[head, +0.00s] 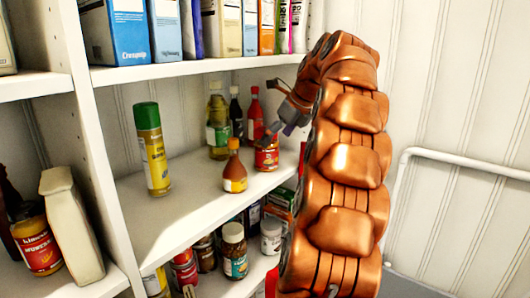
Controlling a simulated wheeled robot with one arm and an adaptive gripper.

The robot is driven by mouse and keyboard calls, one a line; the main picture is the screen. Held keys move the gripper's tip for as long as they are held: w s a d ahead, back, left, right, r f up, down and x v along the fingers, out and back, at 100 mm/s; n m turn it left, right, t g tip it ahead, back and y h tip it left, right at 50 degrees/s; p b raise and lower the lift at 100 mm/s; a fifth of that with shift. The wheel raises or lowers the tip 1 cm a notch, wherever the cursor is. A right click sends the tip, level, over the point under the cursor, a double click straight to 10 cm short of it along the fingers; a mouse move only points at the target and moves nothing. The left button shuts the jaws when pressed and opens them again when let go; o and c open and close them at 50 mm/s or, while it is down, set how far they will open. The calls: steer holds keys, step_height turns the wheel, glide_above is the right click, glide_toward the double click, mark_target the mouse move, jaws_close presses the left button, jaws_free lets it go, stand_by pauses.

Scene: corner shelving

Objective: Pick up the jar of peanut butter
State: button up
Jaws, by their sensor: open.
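My gripper (276,131) reaches in from the right above the middle shelf (185,197), at the end of my copper-coloured arm. It is open, and its fingers point down and left, close above a small red jar or can (266,157) with a yellowish label. The fingers cover part of its top, and I cannot tell whether they touch it. This may be the peanut butter, but its label is too small to read.
An orange sauce bottle (234,172) stands just left of the red jar. Behind are a red bottle (255,115), a dark bottle (236,113) and an oil bottle (217,127). A green-capped can (152,149) stands left, with free shelf between. Boxes (127,31) line the upper shelf.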

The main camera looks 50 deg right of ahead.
mark_target(268, 150)
steer(key=shift+d+p+x, duration=0.2)
steer(key=shift+p+x, duration=0.1)
steer(key=shift+x, duration=1.2)
steer(key=shift+d+p+x, duration=0.2)
steer(key=shift+p+x, duration=0.05)
steer(key=shift+x, duration=1.25)
steer(key=shift+c, duration=0.3)
steer(key=c, duration=1.7)
steer(key=shift+r, duration=0.1)
steer(key=shift+c, duration=0.2)
